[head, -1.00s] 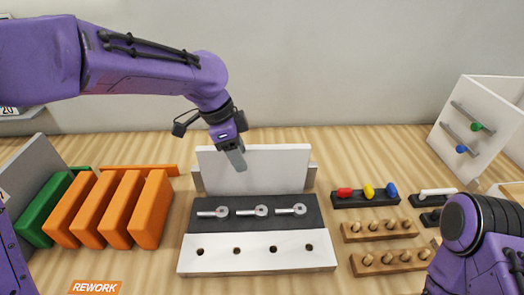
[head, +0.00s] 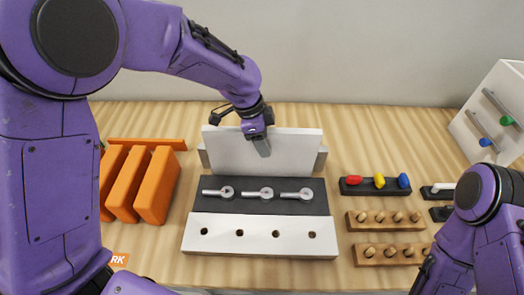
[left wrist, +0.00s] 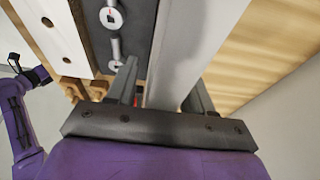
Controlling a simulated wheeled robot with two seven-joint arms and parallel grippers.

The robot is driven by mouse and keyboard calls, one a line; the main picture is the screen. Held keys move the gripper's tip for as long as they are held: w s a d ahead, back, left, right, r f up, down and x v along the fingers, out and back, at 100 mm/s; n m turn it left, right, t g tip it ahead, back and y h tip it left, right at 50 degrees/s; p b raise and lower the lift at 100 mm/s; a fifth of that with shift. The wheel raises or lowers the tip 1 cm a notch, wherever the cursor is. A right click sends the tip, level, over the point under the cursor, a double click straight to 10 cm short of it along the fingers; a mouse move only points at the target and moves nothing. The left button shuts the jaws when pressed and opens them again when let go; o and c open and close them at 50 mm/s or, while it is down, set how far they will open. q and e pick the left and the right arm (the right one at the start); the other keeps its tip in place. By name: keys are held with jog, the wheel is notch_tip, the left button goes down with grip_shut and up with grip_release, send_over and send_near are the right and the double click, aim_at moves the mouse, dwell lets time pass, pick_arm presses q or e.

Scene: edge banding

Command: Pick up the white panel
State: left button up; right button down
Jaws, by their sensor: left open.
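The white panel (head: 298,152) stands upright on edge in a grey holder (head: 321,160) at the back of the work block, in the middle of the head view. My left gripper (head: 263,148) points down at the panel's upper middle, over its top edge. In the left wrist view the gripper's two fingers (left wrist: 162,90) are apart, with the panel (left wrist: 165,65) running between them and room on both sides. Whether a finger touches it I cannot tell. My right arm shows at the right edge, but its gripper is out of view.
In front of the panel is a black strip (head: 235,208) with several metal pieces, then a white strip with holes (head: 260,245). Orange blocks (head: 156,188) stand to the left. Racks with coloured pieces (head: 360,188) and wooden pegs (head: 374,227) lie to the right.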

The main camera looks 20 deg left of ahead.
pick_arm(q)
jog(key=shift+f, duration=0.1)
jog(key=shift+s+d, duration=0.1)
jog(key=shift+c, duration=1)
grip_shut()
